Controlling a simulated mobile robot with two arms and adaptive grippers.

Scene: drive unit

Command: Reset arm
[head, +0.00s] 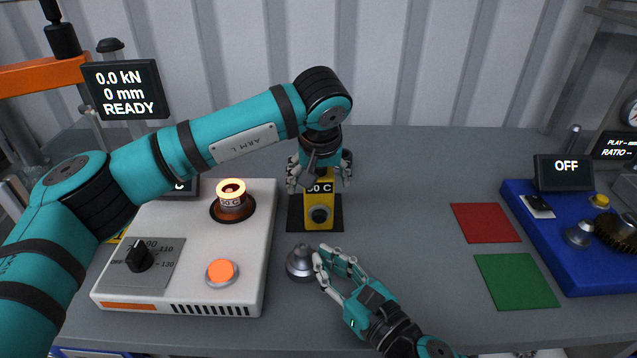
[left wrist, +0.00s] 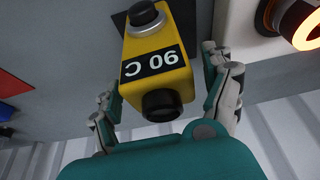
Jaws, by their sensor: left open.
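My left gripper (head: 320,180) is open, pointing down over a yellow block (head: 320,214) labelled "90 C", with its fingers on either side of the block's top. In the left wrist view the yellow block (left wrist: 158,65) shows between the open fingers (left wrist: 165,85), with visible gaps on both sides. My right gripper (head: 322,262) is low at the front, its fingertips beside a grey domed piece (head: 300,262). I cannot tell whether it touches that piece or how far it is open.
A white heater unit (head: 190,255) with a dial, an orange button and a glowing ring (head: 232,190) stands left. Red (head: 485,222) and green (head: 516,281) mats lie right. A blue tray (head: 560,255) with parts and an "OFF" display is far right. Grey table is clear between.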

